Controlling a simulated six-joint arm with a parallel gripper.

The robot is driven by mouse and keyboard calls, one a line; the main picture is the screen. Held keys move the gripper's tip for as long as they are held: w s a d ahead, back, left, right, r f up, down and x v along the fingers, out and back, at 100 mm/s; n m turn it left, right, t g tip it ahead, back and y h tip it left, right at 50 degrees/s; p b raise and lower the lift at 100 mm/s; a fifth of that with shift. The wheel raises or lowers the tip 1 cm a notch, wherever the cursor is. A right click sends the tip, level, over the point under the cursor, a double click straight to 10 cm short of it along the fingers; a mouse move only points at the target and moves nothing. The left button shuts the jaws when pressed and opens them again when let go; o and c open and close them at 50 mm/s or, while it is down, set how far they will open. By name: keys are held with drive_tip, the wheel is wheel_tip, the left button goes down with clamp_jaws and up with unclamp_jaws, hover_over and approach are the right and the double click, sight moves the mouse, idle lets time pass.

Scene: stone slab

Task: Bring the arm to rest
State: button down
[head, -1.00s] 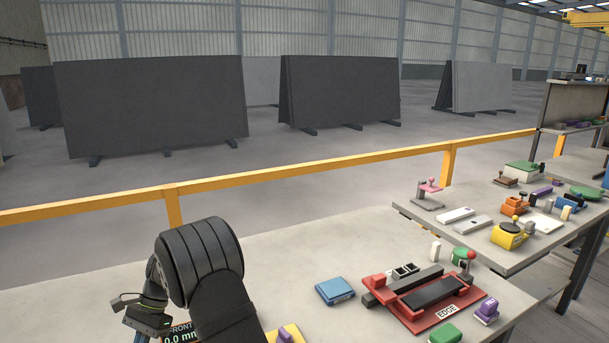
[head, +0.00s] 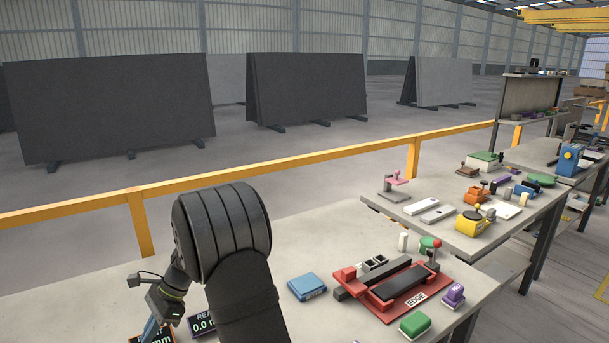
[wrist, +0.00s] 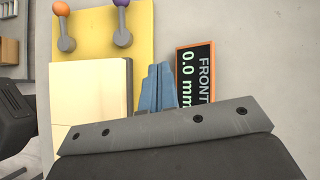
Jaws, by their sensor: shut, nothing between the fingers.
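My arm, black and thick, rises at the lower left of the head view over the near slab table (head: 330,245). My gripper (wrist: 158,88) shows in the wrist view as two blue fingers close together, with nothing between them. It is over the table, beside a black display (wrist: 195,75) reading FRONT 0.0 mm and a pale block (wrist: 90,100). In the head view a blue tip (head: 151,330) shows below the wrist, partly cut off by the frame edge.
A red edge fixture (head: 395,290), blue block (head: 307,286), green block (head: 415,323) and purple block (head: 453,294) sit to the right. A yellow board (wrist: 90,25) with two knobbed handles lies near my gripper. A yellow rail (head: 280,170) runs behind.

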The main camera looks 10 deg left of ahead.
drive_tip(key=shift+v, duration=1.75)
drive_tip(key=x, duration=0.8)
drive_tip(key=shift+s+a+f, duration=0.1)
drive_tip(key=shift+s+a, duration=0.1)
drive_tip(key=shift+s, duration=0.2)
drive_tip(key=shift+n+g+h, duration=0.3)
drive_tip(key=shift+n+h, duration=0.1)
drive_tip(key=shift+n, duration=0.3)
drive_tip(key=s+a, duration=0.1)
drive_tip(key=s+a+f, duration=0.1)
drive_tip(key=s, duration=0.1)
drive_tip(key=shift+s+a, duration=0.15)
drive_tip(key=shift+a, duration=0.2)
drive_tip(key=shift+s+a+r+n+h, duration=0.1)
drive_tip(key=shift+s+a+n+h, duration=0.1)
drive_tip(key=shift+n+h, duration=0.25)
drive_tip(key=shift+s+a+n+h, duration=0.15)
drive_tip(key=shift+s+n+h, duration=0.1)
drive_tip(key=shift+n, duration=0.3)
drive_tip(key=shift+s+a+r+n+g+h, duration=0.1)
drive_tip(key=shift+a+n+g+h, duration=0.15)
drive_tip(key=shift+n, duration=0.3)
drive_tip(key=shift+s+a+r+n+g+h, duration=0.15)
drive_tip(key=shift+a+n+h, duration=0.2)
drive_tip(key=shift+n, duration=0.2)
drive_tip(key=shift+f, duration=0.1)
